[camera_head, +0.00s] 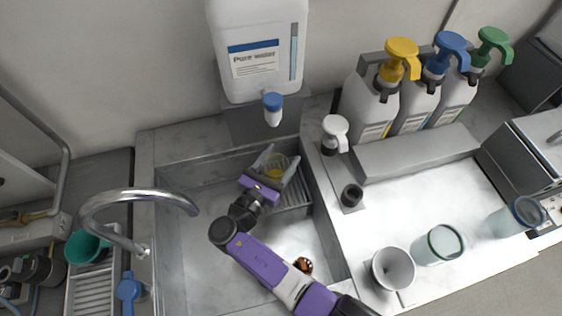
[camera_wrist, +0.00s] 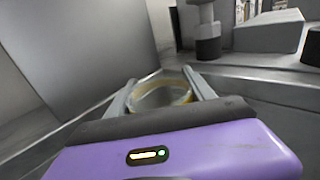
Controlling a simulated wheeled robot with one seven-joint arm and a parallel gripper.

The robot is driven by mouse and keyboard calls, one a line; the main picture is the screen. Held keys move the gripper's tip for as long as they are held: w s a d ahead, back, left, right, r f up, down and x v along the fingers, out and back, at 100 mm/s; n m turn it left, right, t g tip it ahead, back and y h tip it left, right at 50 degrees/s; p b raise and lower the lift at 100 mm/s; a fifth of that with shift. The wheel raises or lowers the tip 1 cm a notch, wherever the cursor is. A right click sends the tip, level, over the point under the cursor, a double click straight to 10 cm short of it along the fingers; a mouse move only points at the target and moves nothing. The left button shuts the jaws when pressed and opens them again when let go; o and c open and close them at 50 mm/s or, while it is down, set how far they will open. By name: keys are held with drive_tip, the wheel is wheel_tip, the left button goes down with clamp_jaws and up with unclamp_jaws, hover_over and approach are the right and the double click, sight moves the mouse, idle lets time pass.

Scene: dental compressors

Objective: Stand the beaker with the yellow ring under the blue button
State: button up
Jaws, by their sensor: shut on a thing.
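The beaker with the yellow ring (camera_head: 273,174) is over the back of the sink, between the fingers of my gripper (camera_head: 277,164). In the wrist view its rim and yellow ring (camera_wrist: 165,97) show between both fingers (camera_wrist: 158,88), which are shut on it. The blue button (camera_head: 272,101) tops the white spout of the pure water tank (camera_head: 257,50). The spout's lower end appears above and behind the beaker in the head view. Whether the beaker's base touches the rack (camera_head: 295,192) below is hidden.
A chrome tap (camera_head: 130,200) arches at the sink's left. Pump bottles with yellow (camera_head: 400,55), blue (camera_head: 452,48) and green (camera_head: 492,45) heads stand back right. A white cup (camera_head: 393,268) and glass beakers (camera_head: 438,245) stand on the right counter. A brown object (camera_head: 303,265) lies in the sink.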

drive_tip(key=shift+f, duration=0.75)
drive_tip(key=shift+f, duration=0.15)
drive_tip(key=o, duration=1.6)
drive_tip(key=shift+c, duration=0.2)
drive_tip(key=shift+s+a, duration=0.15)
drive_tip(key=shift+s, duration=0.05)
drive_tip(key=p+v, duration=0.1)
drive_tip(key=v, duration=0.6)
